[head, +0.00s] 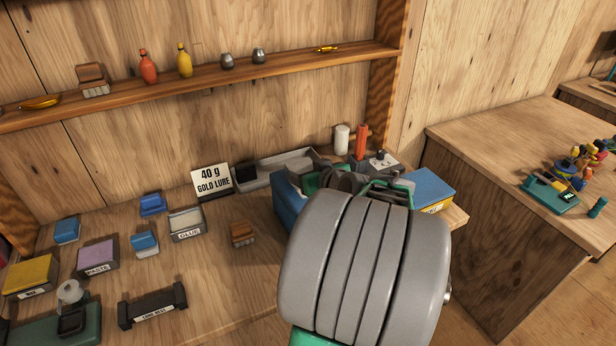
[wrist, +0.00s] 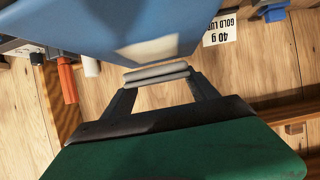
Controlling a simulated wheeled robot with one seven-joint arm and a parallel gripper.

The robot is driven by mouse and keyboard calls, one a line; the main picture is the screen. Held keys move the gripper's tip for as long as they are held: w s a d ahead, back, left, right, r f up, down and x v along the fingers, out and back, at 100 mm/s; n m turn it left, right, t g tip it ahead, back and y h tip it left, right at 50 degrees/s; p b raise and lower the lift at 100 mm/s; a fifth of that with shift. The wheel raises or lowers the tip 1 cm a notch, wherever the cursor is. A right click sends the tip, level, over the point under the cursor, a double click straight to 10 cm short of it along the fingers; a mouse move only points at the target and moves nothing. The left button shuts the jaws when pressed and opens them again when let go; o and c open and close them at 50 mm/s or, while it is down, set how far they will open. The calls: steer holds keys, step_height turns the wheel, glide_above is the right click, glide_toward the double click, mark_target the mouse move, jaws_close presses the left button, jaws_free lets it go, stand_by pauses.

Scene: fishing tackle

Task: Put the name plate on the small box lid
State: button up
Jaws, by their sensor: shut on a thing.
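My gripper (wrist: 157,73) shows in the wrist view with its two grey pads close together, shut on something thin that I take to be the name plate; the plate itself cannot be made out. In the head view my own grey arm hides the fingertips. A large blue surface (wrist: 110,22) fills the top of the wrist view, close to the pads; whether they touch it I cannot tell. In the head view a blue-topped box with a yellow front (head: 430,187) stands right of my arm. Which lid is the small box lid is unclear.
White (head: 342,139) and orange (head: 362,140) cylinders stand at the back. Several small boxes, including a glue box (head: 187,224), crowd the left bench. A shelf (head: 285,60) runs above.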

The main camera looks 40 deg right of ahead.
step_height(320, 180, down, 2)
steer(key=shift+s+d+f, duration=0.1)
steer(key=shift+f, duration=0.05)
steer(key=shift+f, duration=0.1)
